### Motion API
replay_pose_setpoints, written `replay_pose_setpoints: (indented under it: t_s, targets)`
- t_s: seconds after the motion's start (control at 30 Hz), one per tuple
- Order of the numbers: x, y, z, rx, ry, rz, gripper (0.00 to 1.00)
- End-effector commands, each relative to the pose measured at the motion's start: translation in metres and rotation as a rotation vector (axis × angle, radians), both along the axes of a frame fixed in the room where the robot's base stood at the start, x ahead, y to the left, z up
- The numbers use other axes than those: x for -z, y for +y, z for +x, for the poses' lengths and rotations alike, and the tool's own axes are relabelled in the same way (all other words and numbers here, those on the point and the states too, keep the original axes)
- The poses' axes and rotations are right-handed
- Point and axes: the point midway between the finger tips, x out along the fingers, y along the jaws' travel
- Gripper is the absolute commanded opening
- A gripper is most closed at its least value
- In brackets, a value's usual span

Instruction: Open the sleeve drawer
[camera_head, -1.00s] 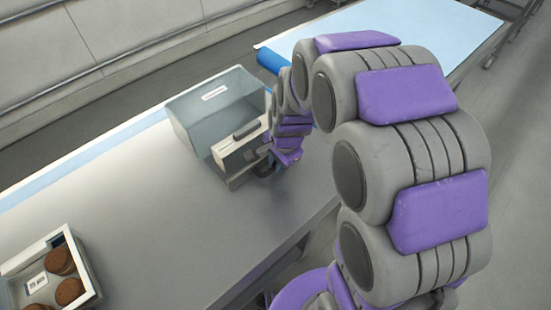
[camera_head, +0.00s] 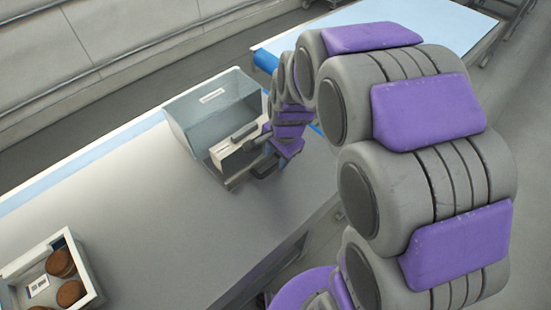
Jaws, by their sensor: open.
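The sleeve drawer unit is a translucent blue-grey box (camera_head: 188,122) on the grey counter, with a small pale label on its back wall. At its near right side is a cream-white drawer front (camera_head: 227,154) with a dark handle or slot along its top. My gripper (camera_head: 246,164) is open at the near right side of this front, with grey fingers close to it. One finger lies low along the front's near side. I cannot tell whether the fingers touch it. The gripper covers part of the front, and how far the drawer is out is hard to tell.
The long grey counter (camera_head: 140,210) has clear room between the box and a white tray (camera_head: 88,270) at lower left. That tray holds several brown round discs (camera_head: 62,262) and a small label card. A light blue table (camera_head: 440,22) stands behind my arm.

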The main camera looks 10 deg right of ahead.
Motion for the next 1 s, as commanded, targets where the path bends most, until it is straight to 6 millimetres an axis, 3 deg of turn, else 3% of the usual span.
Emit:
replay_pose_setpoints:
  t_s: [0.03,0.3,0.5,0.7,1.0]
  targets:
    - [-0.015,-0.002,0.0,0.002,-0.008,0.0,0.42]
    - [-0.074,-0.007,-0.008,0.0,-0.008,-0.001,0.42]
    - [-0.106,-0.011,-0.013,0.002,-0.005,0.0,0.42]
    - [-0.12,-0.012,-0.015,0.0,-0.003,0.0,0.42]
    - [-0.122,-0.012,-0.016,0.0,-0.001,0.0,0.42]
